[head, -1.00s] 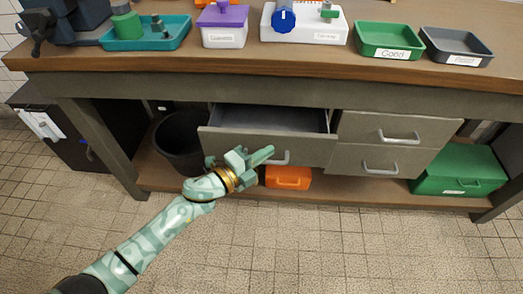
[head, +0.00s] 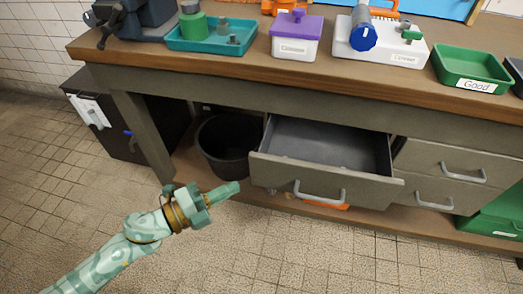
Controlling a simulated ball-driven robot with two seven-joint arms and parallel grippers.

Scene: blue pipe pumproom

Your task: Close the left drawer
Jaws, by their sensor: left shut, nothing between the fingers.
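The left drawer (head: 275,171) is pulled out from under the workbench, and its empty grey inside shows from above. Its metal handle (head: 320,194) is on the front face. My left gripper (head: 230,190) is shut and empty. In the picture it lies just left of the drawer front's lower left corner, apart from the handle. Whether it touches the drawer cannot be told. My right gripper is not in view.
Two closed drawers (head: 452,160) are stacked to the right. A black bin (head: 222,150) stands left of the open drawer. An orange box (head: 327,206) is partly hidden below it. The workbench top (head: 240,60) holds trays and containers. The tiled floor in front is clear.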

